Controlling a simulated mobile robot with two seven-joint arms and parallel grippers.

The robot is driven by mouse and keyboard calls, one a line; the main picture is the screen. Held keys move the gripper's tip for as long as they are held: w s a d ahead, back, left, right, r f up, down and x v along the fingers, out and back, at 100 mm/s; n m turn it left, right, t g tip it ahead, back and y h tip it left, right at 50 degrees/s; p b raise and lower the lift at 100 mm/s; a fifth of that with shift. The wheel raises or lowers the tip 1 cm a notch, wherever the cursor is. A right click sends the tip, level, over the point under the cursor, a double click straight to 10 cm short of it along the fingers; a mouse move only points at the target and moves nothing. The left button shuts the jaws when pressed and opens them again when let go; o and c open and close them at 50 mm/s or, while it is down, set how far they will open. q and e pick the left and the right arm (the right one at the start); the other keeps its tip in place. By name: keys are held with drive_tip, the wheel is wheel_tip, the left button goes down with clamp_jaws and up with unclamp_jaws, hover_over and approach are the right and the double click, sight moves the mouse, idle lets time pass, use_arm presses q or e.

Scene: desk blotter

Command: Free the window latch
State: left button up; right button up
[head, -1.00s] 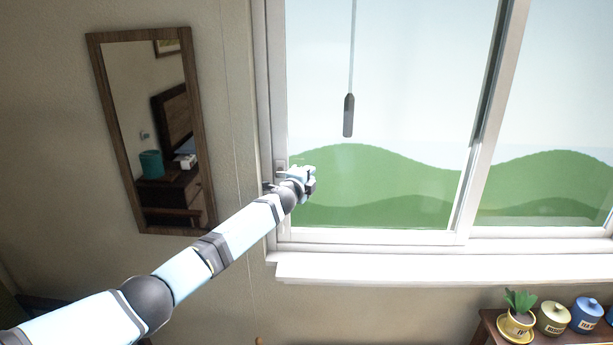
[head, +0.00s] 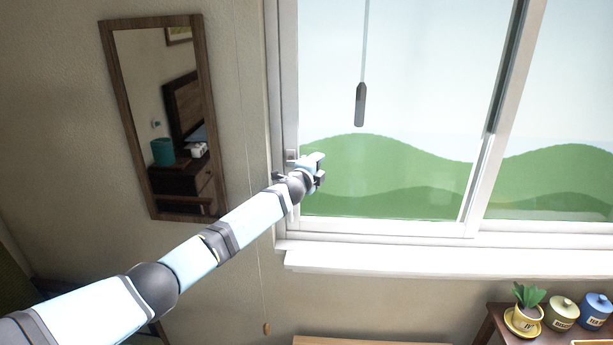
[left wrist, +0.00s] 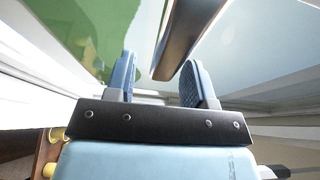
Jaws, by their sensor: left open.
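The window latch (head: 291,156) is a small grey fitting on the left upright of the window frame, partly hidden by my left gripper. My left gripper (head: 318,170) is at the latch's lower right, in front of the glass. In the left wrist view my left gripper (left wrist: 160,78) is open, with its two blue fingers apart. A dark, smooth bar (left wrist: 188,35), apparently the latch's handle, comes down from the top and ends between the fingertips. Whether either finger touches it I cannot tell. My right gripper does not show.
A white sill (head: 390,262) juts out below the window. A blind wand (head: 360,104) hangs before the glass. A framed mirror (head: 211,120) is on the wall at left. A potted plant (head: 528,297) and lidded jars (head: 563,313) stand at lower right.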

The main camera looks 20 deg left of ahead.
use_arm(q)
drive_tip(key=s+a, duration=0.2)
drive_tip(key=s, duration=1.1)
drive_tip(key=s+d+f+n+g+h, duration=0.1)
drive_tip(key=s+d+f+n+g, duration=0.3)
drive_tip(key=s+f, duration=0.6)
drive_tip(key=s+d+f+n, duration=0.3)
drive_tip(key=s+d+f, duration=0.3)
drive_tip(key=s+f, duration=0.4)
drive_tip(key=s+f+n+g, duration=0.1)
drive_tip(key=s+f+n, duration=0.4)
drive_tip(key=s, duration=0.8)
drive_tip(key=s+f+n+g, duration=0.1)
drive_tip(key=s+f+n, duration=0.3)
drive_tip(key=s, duration=0.9)
wheel_tip(320, 180, down, 2)
drive_tip(key=shift+s+a+f+n+g, duration=0.1)
drive_tip(key=shift+s+a+n+g, duration=0.3)
